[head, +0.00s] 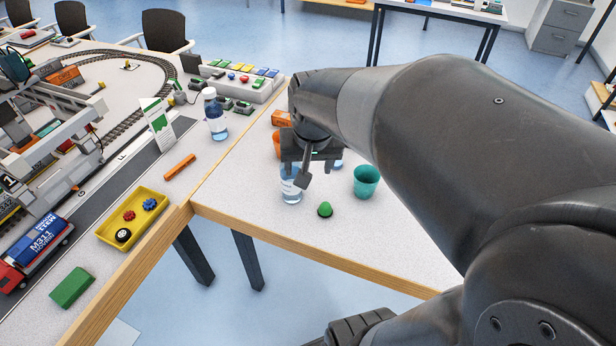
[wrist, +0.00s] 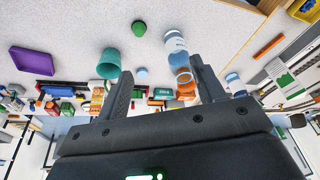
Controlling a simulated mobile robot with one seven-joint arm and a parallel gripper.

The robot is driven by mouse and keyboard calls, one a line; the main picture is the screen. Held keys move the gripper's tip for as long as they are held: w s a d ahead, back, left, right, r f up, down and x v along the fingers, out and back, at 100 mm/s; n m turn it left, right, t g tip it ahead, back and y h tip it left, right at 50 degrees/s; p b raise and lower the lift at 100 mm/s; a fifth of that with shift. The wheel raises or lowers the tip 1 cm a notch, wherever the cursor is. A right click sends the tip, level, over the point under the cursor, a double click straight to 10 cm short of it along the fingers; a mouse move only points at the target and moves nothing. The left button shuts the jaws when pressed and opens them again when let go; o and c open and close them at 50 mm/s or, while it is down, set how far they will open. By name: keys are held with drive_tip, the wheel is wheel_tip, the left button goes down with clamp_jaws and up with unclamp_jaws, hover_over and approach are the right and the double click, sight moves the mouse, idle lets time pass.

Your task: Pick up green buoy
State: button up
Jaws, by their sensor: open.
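The green buoy (head: 325,209) is a small green dome on a dark base, standing on the light table near its front edge. It also shows in the wrist view (wrist: 139,28), at the top and left of centre. My gripper (head: 302,180) is open and empty, above the table and to the left of the buoy in the head view. In the wrist view its two fingers (wrist: 163,85) are spread apart, and the buoy lies beyond the fingertips, not between them.
A teal cup (head: 366,181) stands right of the buoy. A clear bottle (head: 291,190) stands left of it, partly behind my gripper. An orange cup (wrist: 186,80) is near the bottle. A purple tray (wrist: 33,60) lies farther off. The table's wooden edge (head: 300,247) is in front.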

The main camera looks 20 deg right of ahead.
drive_tip(key=w+d+f+m+g, duration=0.2)
drive_tip(key=w+d+f+m, duration=0.1)
drive_tip(key=w+d+f, duration=0.4)
drive_tip(key=m+g, duration=0.1)
drive_tip(key=m, duration=0.1)
hover_over(326, 204)
wheel_tip(326, 204, down, 9)
drive_tip(key=shift+y, duration=0.3)
drive_tip(key=f, duration=0.6)
drive_tip(key=shift+w, duration=0.3)
drive_tip(key=shift+s+f, duration=0.15)
drive_tip(key=shift+f, duration=1.2)
drive_tip(key=shift+s+f, duration=0.1)
drive_tip(key=shift+f, duration=1.2)
drive_tip(key=c, duration=1.1)
